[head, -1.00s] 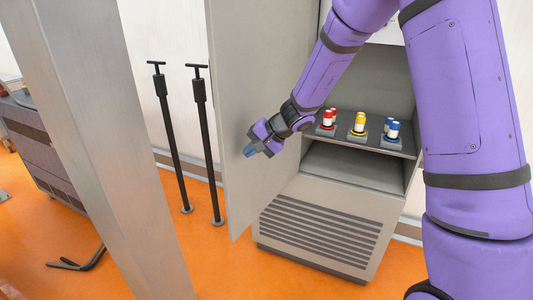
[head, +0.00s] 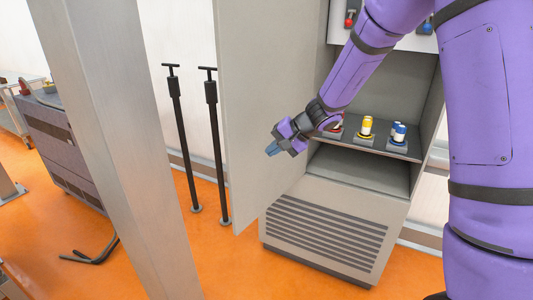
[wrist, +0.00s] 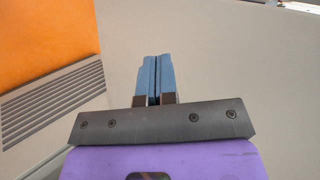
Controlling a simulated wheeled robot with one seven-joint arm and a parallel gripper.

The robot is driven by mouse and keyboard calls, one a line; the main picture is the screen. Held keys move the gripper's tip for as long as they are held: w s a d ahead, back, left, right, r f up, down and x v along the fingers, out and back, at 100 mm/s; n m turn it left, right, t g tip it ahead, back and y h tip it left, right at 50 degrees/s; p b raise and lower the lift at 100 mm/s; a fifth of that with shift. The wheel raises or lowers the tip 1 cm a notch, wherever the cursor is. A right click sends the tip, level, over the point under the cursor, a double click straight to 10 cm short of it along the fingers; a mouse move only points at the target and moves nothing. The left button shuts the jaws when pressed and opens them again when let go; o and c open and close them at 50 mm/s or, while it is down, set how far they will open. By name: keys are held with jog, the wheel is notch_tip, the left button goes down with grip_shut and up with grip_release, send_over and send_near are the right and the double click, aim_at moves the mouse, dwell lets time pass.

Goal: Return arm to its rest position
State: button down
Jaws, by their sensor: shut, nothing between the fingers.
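My gripper (head: 273,149) is at the end of my purple arm, in front of the open cabinet and beside its grey door (head: 255,110). In the wrist view its blue fingers (wrist: 154,78) are pressed together with nothing between them. The arm is bent, reaching across the cabinet front.
The door stands open left of the cabinet (head: 320,235). Two black T-handled poles (head: 184,140) stand left of it. A grey pillar (head: 110,150) rises nearer. A black bent bar (head: 92,256) lies on the orange floor. A panel with red and blue levers is at the top.

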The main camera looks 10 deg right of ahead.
jog(key=s+d+r, duration=0.3)
jog(key=s+r, duration=0.1)
jog(key=r, duration=0.1)
jog(key=shift+s+d, duration=0.2)
jog(key=s+d+r+n+h, duration=0.1)
jog(key=s+r+n+h, duration=0.1)
jog(key=s+r, duration=0.45)
jog(key=s+d+r+n+h, duration=0.15)
jog(key=s+r, duration=0.25)
jog(key=s, duration=0.5)
jog(key=s+d+r+n+h, duration=0.1)
jog(key=s+d+h, duration=0.1)
jog(key=s, duration=0.5)
jog(key=s+d+r+n+t+h, duration=0.1)
jog(key=s+d+h, duration=0.2)
jog(key=s, duration=0.5)
jog(key=shift+d+r, duration=0.35)
jog(key=shift+d, duration=0.15)
dwell(0.3)
